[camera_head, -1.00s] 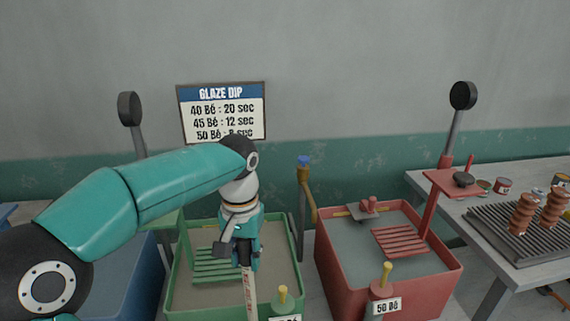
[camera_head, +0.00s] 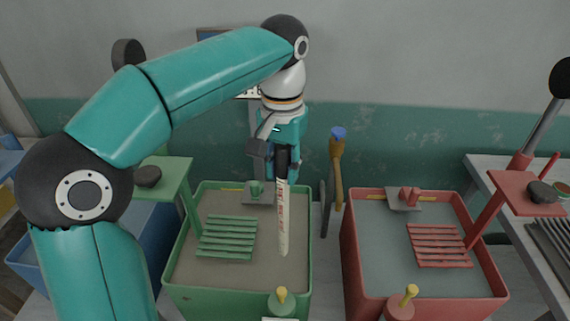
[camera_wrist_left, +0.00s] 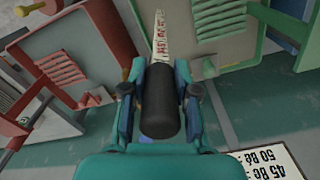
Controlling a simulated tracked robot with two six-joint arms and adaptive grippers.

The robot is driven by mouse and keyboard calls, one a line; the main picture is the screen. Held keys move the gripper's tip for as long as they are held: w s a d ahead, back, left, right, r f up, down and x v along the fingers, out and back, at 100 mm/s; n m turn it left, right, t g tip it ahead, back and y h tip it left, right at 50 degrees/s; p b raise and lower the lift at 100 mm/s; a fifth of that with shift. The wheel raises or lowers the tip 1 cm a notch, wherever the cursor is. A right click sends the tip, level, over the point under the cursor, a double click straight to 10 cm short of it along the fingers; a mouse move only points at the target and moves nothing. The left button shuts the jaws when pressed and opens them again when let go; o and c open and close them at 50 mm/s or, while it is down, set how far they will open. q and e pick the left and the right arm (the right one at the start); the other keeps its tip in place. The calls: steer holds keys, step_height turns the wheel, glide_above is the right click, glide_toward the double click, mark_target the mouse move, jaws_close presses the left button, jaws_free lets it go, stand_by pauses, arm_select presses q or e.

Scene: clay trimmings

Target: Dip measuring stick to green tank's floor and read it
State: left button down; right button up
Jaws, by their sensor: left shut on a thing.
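My left gripper (camera_head: 282,165) is shut on the black handle (camera_wrist_left: 160,108) of the measuring stick. The stick (camera_head: 283,220) is a pale strip with red marks, pointing down and nearly upright. In the head view, its lower end appears over the right part of the green tank (camera_head: 172,262), against the beige glaze. I cannot tell whether the tip touches the glaze. In the wrist view, the stick (camera_wrist_left: 161,40) runs away from the handle beside the green tank's slatted rack. The marks are too small to read. My right gripper is not in view.
A red tank (camera_head: 350,270) with grey glaze stands to the right. Green slats (camera_head: 228,237) fill the green tank's left side. A yellow-knobbed green fitting (camera_head: 281,300) is at its front. A table (camera_head: 490,175) is at far right.

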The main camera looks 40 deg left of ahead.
mark_target(284, 254)
arm_select(q)
steer(key=f+b, duration=0.1)
steer(key=f, duration=0.1)
steer(key=f+b, duration=0.1)
steer(key=b, duration=0.1)
steer(key=shift+w+f, duration=0.2)
steer(key=shift+f, duration=0.15)
step_height(284, 254, down, 23)
steer(key=b, duration=1.7)
steer(key=shift+f, duration=0.2)
steer(key=shift+s+f+b, duration=0.1)
steer(key=shift+f+b, duration=0.7)
steer(key=shift+f, duration=0.15)
steer(key=shift+r, duration=0.1)
step_height(284, 254, up, 27)
steer(key=p, duration=2.5)
steer(key=shift+r, duration=0.95)
